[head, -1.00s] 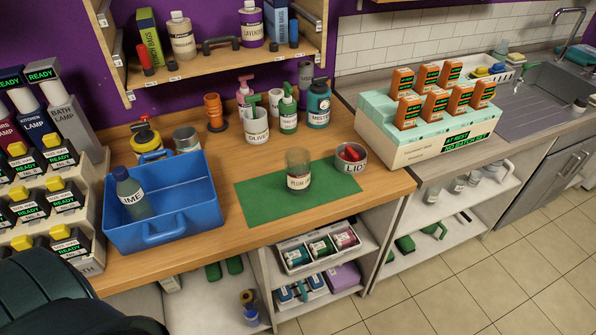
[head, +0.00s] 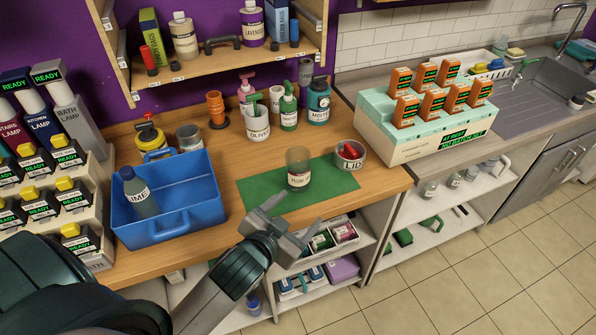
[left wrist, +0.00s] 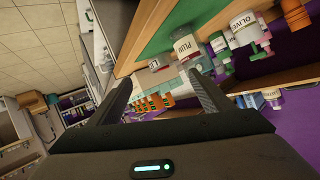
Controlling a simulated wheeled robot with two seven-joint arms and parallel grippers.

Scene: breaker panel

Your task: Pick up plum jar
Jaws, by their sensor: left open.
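The plum jar (head: 298,172) is a clear glass jar with a white label, standing upright on a green mat (head: 262,188) on the wooden counter. It also shows in the left wrist view (left wrist: 186,47), ahead of the fingers with its label reading PLUM. My left gripper (head: 293,219) is open and empty. In the head view it is in front of the jar and the counter's front edge, apart from the jar. My right gripper is not in view.
A round LID container (head: 350,156) stands just right of the jar. A blue caddy (head: 190,204) with a bottle sits to the left. An OLIVE container (head: 257,126) and other bottles stand behind. Shelves with bins (head: 341,233) are below the counter.

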